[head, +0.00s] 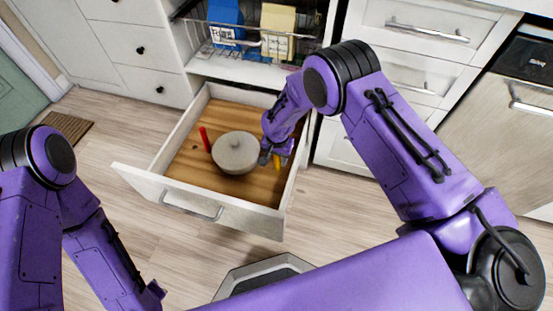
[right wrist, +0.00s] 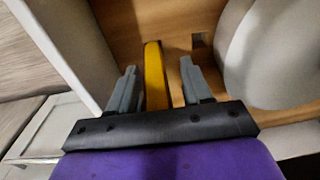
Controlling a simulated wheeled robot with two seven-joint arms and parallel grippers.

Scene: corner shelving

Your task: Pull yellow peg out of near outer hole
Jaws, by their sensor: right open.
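The yellow peg (head: 277,162) stands in the open drawer's wooden board (head: 187,165), on the right side by the drawer wall. In the right wrist view the yellow peg (right wrist: 155,75) lies between the two grey fingers of my right gripper (right wrist: 157,85), which are apart with a gap visible on each side. In the head view my right gripper (head: 276,155) is down in the drawer, right of the pot. A square hole (right wrist: 201,40) shows in the board near the pot. A red peg (head: 205,140) stands left of the pot. My left gripper's fingers are not clearly visible.
A round lidded pot (head: 236,153) sits mid-drawer, close to my right gripper. The drawer's walls (head: 250,219) surround the board. A wire rack with blue and yellow boxes (head: 277,30) stands on the shelf behind.

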